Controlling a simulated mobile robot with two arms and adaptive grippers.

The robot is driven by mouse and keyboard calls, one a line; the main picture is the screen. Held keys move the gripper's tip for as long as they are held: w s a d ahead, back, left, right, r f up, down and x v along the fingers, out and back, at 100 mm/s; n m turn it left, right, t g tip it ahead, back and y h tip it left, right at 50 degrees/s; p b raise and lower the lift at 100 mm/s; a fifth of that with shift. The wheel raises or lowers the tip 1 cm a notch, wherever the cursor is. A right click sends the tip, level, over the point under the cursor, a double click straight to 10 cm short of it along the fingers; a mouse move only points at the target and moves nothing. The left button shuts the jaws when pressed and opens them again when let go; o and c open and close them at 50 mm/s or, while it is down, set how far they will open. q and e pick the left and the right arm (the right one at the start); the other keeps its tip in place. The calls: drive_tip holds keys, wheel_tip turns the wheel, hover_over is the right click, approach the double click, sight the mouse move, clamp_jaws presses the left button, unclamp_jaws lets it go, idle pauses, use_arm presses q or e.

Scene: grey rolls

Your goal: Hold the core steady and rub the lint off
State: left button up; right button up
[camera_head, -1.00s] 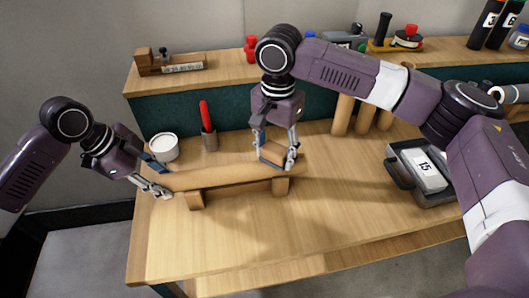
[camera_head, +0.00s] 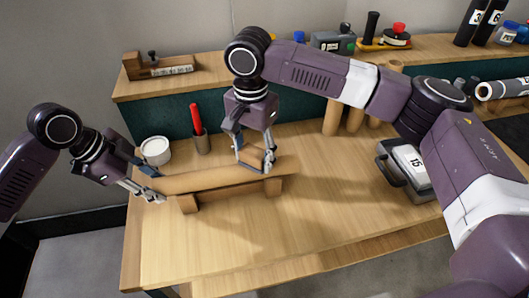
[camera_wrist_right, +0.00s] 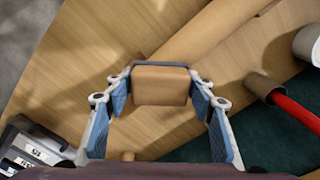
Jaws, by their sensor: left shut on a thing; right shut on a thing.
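The core (camera_head: 208,182) is a long brown tube lying across a low wooden cradle (camera_head: 190,204) on the workbench; it also crosses the top of the right wrist view (camera_wrist_right: 215,32). My left gripper (camera_head: 152,194) is shut on the core's left end. My right gripper (camera_head: 256,167) is over the core's right part, fingers pointing down. It is shut on a tan block with a dark top edge (camera_wrist_right: 161,87). The block appears at the core's upper side; whether they touch is unclear. I cannot make out any lint.
A white tub (camera_head: 156,151) and a brown cup (camera_head: 202,143) with a red-handled tool stand behind the core. Upright brown tubes (camera_head: 350,115) stand at the back. A dark tray with a box marked 15 (camera_head: 410,167) sits to the right. The bench front is clear.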

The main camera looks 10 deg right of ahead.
sight(240, 166)
drive_tip(key=a, duration=0.3)
drive_tip(key=shift+a, duration=0.15)
drive_tip(key=shift+a+r, duration=0.15)
wheel_tip(240, 166, up, 8)
idle(0.4)
use_arm(q)
drive_tip(key=o, duration=1.3)
drive_tip(key=v, duration=1.2)
